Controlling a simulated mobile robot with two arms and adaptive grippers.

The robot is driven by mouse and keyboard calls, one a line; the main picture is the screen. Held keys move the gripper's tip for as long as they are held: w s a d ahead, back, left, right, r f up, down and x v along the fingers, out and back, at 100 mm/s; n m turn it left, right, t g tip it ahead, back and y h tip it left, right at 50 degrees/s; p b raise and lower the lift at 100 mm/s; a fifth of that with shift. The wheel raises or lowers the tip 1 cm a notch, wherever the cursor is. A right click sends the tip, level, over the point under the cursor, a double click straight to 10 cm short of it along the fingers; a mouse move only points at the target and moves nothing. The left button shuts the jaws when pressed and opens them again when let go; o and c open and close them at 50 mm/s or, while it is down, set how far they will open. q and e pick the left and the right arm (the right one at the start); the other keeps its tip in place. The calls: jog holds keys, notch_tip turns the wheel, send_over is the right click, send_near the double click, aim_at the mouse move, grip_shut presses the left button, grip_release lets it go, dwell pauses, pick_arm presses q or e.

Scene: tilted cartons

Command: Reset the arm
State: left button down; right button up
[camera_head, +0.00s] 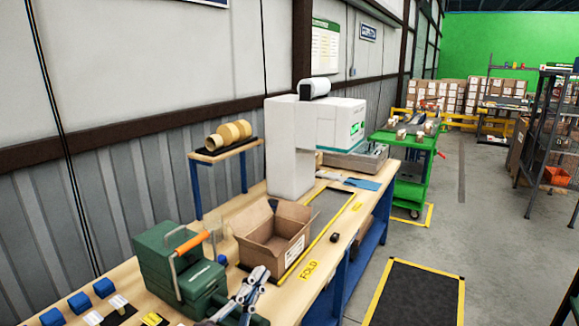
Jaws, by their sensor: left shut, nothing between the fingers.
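My left gripper (259,274) reaches in from the bottom edge, at the front edge of the wooden workbench (290,305). It is shut and empty. An open brown carton (266,250) with spread flaps and a white label stands on the bench just beyond it. The gripper appears apart from the carton. A dark green machine (170,262) with an orange handle stands left of the gripper. My right gripper is not in view.
Blue blocks (79,302) lie at the bench's left end. A black strip (330,206) with yellow edging lies beyond the carton, before a white machine (290,150). A green cart (408,165) stands farther back. The floor mat (415,295) to the right is clear.

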pick_arm(q)
jog(key=s+a+f+n+g+y, duration=0.3)
jog(key=a+f+n+y, duration=0.3)
jog(key=f, duration=0.4)
jog(key=s+a+f+n+g+y, duration=0.35)
jog(key=a+f+n+y, duration=0.2)
jog(key=a+f, duration=0.3)
jog(key=s+f+n+g+h, duration=0.1)
jog(key=s+f+g, duration=0.5)
jog(key=s, duration=0.5)
jog(key=s+f+n+g+h, duration=0.1)
jog(key=s+f+g, duration=0.2)
jog(key=s+f, duration=0.65)
jog(key=s+f+g+b, duration=0.1)
jog(key=s+f+g, duration=0.15)
jog(key=f, duration=2.25)
jog(key=s+a+f+b, duration=0.1)
jog(key=s+a+f, duration=0.1)
jog(key=s+f, duration=1.5)
jog(key=shift+s+a+f, duration=0.25)
jog(key=shift+s+a, duration=0.1)
jog(key=shift+a, duration=0.05)
jog(key=shift+m, duration=0.25)
